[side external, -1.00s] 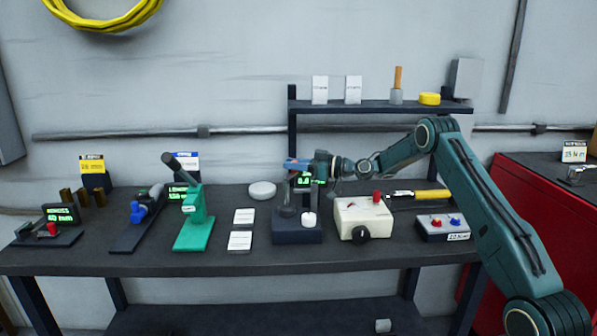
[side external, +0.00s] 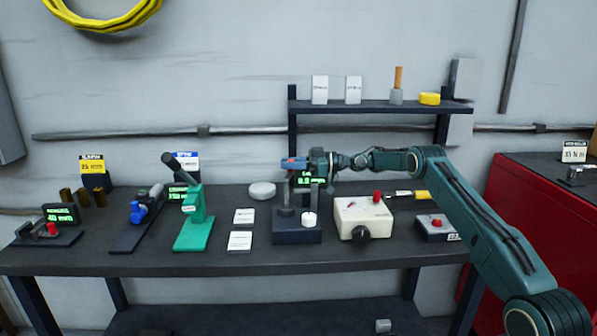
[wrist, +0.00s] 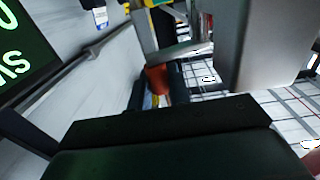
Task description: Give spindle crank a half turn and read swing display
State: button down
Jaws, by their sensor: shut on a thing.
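The spindle station (side external: 297,236) is a dark base block with a grey post in the middle of the bench. The blue and red spindle crank (side external: 294,164) is on top of it, and my gripper (side external: 308,165) is shut on it from the right. The swing display (side external: 308,180), with small green digits, is just below my gripper; I cannot read them surely. In the wrist view a red-orange part (wrist: 157,78) lies beyond the dark gripper body, and large green characters (wrist: 15,50) are cut off at the left edge. The grip contact itself is hidden.
A white box (side external: 362,215) with a red knob and black dial stands just right of the station. A green press (side external: 194,222) and white cards (side external: 240,240) are to its left. The shelf (side external: 380,106) runs behind and above my gripper.

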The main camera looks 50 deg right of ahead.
dwell(0.7)
jog(key=c, duration=1.4)
grip_release()
jog(key=shift+o, duration=0.2)
jog(key=shift+s+d+m+t+h, duration=0.1)
jog(key=shift+s+m+t+h, duration=0.1)
jog(key=shift+m+t+h, duration=0.4)
jog(key=shift+s+d+m+t+h, duration=0.1)
jog(key=shift+s+m+t+h, duration=0.1)
jog(key=shift+m+t+h, duration=0.4)
jog(key=shift+s+m+t+h, duration=0.3)
jog(key=shift+m+h, duration=0.2)
jog(key=shift+h, duration=0.5)
jog(key=s+d+m+t+h, duration=0.1)
jog(key=s+d+h, duration=0.25)
jog(key=s, duration=1.05)
jog(key=w+r+n+g+y, duration=0.1)
jog(key=w+r+n+y, duration=0.1)
jog(key=r+n, duration=0.4)
jog(key=w+r+n+y, duration=0.2)
jog(key=w+r+n, duration=0.2)
jog(key=r+n, duration=0.3)
jog(key=w+a+r+n+g+y, duration=0.1)
jog(key=w+r+n+y, duration=0.1)
jog(key=r+n, duration=0.4)
jog(key=shift+w+r+n+g, duration=0.25)
jog(key=shift+w+n+g, duration=0.05)
jog(key=shift+w+n, duration=0.65)
